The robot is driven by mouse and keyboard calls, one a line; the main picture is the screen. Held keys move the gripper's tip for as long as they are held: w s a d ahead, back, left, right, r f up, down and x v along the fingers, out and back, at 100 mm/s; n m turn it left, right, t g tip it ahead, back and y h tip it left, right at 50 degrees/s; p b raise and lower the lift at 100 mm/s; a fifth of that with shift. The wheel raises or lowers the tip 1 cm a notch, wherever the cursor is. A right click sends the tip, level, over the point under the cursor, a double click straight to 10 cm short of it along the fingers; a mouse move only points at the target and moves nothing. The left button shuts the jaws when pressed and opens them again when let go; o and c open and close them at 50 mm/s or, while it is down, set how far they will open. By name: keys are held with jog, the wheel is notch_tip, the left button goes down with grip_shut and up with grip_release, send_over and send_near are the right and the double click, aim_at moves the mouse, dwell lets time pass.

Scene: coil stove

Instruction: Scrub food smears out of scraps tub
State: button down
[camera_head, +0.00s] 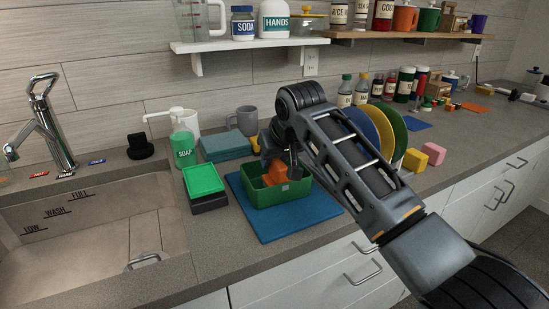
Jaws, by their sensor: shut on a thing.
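The green scraps tub (262,197) stands on a blue mat (305,217) on the counter, right of the sink. An orange scrubber-like block (273,174) is down inside the tub. My gripper (284,165) reaches down over the tub and is shut on the orange block, though my arm partly covers the jaws. The tub's inner floor and any smears are hidden by the block, the arm and the near wall. A green lid-like piece (203,179) lies on a black one left of the tub.
Upright plates (383,130) and yellow and pink blocks (433,153) are to the right. The sink (110,245) is at left. Shelves hang above.

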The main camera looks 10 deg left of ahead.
jog(key=shift+f, duration=0.4)
jog(key=shift+w+a+r+b, duration=0.1)
jog(key=shift+w+a+b, duration=0.4)
jog(key=shift+w, duration=0.3)
jog(key=shift+w+a+b, duration=0.4)
jog(key=shift+w+a, duration=0.05)
jog(key=shift+w, duration=0.3)
jog(key=shift+s+d+p, duration=0.1)
jog(key=shift+p, duration=0.45)
jog(key=s+d+p, duration=0.1)
jog(key=s+p, duration=0.1)
jog(key=p, duration=0.1)
jog(key=shift+s+d, duration=0.15)
jog(key=shift+s+d+p, duration=0.15)
jog(key=shift+s+p, duration=0.15)
jog(key=shift+p, duration=0.25)
